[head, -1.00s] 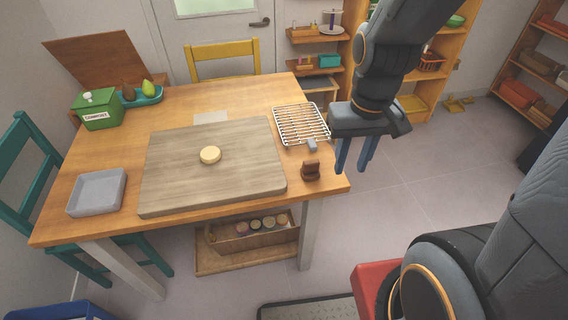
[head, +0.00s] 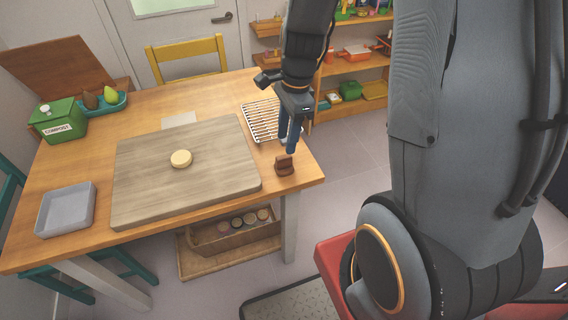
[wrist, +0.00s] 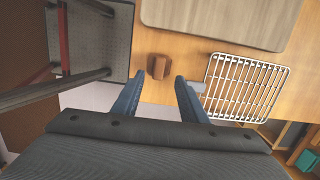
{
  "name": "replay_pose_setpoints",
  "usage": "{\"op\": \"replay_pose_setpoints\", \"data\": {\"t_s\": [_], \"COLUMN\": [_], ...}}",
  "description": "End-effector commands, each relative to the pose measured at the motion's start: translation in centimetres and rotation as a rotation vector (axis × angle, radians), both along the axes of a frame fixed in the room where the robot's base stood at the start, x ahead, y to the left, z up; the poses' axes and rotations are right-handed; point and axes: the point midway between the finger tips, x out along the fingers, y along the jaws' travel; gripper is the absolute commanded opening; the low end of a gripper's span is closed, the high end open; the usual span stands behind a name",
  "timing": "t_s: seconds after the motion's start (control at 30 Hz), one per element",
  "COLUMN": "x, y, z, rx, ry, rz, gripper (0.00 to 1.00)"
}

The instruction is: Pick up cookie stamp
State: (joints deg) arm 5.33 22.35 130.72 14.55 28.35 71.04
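The cookie stamp (head: 284,165) is a small dark brown wooden piece standing at the right front edge of the table, beside the cutting board. It also shows in the wrist view (wrist: 158,67), ahead of my fingertips. My gripper (head: 290,147) has blue fingers pointing down, above and just behind the stamp in the head view. In the wrist view my gripper (wrist: 159,82) has its two fingers apart with nothing between them, and the stamp lies beyond the gap. A round pale dough piece (head: 181,159) sits on the wooden cutting board (head: 150,195).
A wire cooling rack (head: 258,120) with a grey handle end lies close behind my gripper; it also shows in the wrist view (wrist: 245,88). A grey tray (head: 66,210), a green compost box (head: 58,122) and a teal dish (head: 112,106) stand at the left.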

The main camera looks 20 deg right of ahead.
Motion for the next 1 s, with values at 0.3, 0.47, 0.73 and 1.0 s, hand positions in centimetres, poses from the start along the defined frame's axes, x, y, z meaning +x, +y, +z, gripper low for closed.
{"op": "replay_pose_setpoints", "data": {"t_s": [0.3, 0.47, 0.73, 1.0], "x": [0.0, -0.3, -0.3, -0.3], "y": [0.2, 0.5, 0.9, 0.9], "z": [-2.7, -4.4, -7.3, -7.6], "rx": [0.001, 0.001, 0.001, 0.0], "ry": [0.004, 0.007, 0.004, 0.002], "rz": [-0.015, -0.013, -0.014, -0.013], "gripper": [0.39, 0.39, 0.39, 0.39]}}
